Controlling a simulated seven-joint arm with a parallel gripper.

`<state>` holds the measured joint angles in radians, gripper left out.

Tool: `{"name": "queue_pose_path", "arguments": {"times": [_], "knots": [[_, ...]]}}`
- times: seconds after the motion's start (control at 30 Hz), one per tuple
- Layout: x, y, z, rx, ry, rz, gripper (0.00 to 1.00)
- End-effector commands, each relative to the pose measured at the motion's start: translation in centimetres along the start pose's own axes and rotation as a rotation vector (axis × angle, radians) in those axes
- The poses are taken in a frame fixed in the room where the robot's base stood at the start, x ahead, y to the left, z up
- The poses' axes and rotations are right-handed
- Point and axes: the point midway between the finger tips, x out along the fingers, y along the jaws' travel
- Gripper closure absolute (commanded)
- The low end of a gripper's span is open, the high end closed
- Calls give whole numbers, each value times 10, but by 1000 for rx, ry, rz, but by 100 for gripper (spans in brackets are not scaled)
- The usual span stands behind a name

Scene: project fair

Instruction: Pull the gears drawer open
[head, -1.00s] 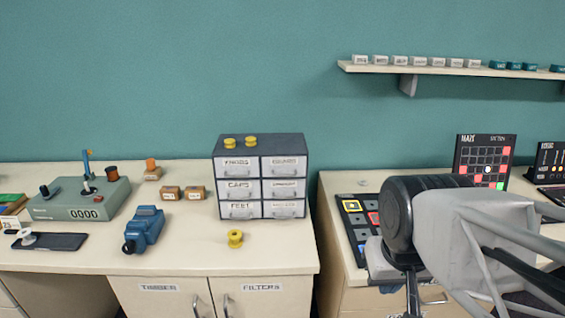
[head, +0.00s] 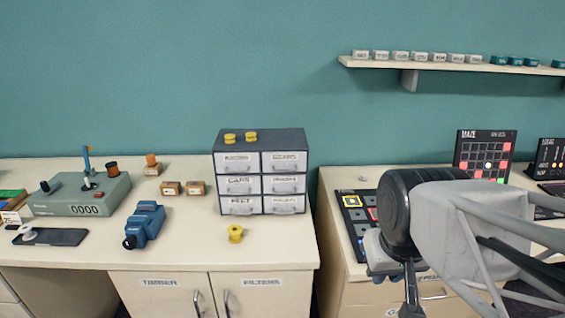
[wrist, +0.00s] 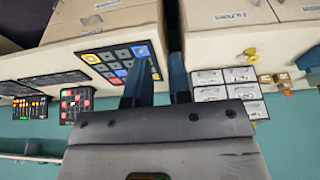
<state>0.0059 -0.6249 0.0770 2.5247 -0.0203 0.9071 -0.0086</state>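The drawer cabinet (head: 308,165) is dark grey with two columns of light, labelled drawers and stands on the left bench. The gears drawer (head: 284,162) is the top right one; its front is flush with its neighbours, so it is shut. My gripper (wrist: 157,82) shows in the wrist view with two dark blue fingers apart and nothing between them. It is to the right of the cabinet, over the right bench, and touches no drawer. The cabinet's drawer fronts also show in the wrist view, turned upside down, partly hidden by the gripper body.
Two yellow spools (head: 230,138) lie on the cabinet top, and another yellow spool (head: 235,233) stands in front of it. A blue device (head: 145,225) and a green counter box (head: 75,200) are further left. A button panel (head: 352,215) lies on the right bench. A gap separates the benches.

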Motion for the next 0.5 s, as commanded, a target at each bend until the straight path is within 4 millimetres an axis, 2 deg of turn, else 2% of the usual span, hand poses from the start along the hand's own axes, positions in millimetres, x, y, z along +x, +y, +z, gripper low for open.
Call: {"name": "queue_pose_path", "arguments": {"times": [0.17,0.5], "knots": [[12,2,-31,-110,77,24,81],[46,-4,-134,-510,343,130,81]]}}
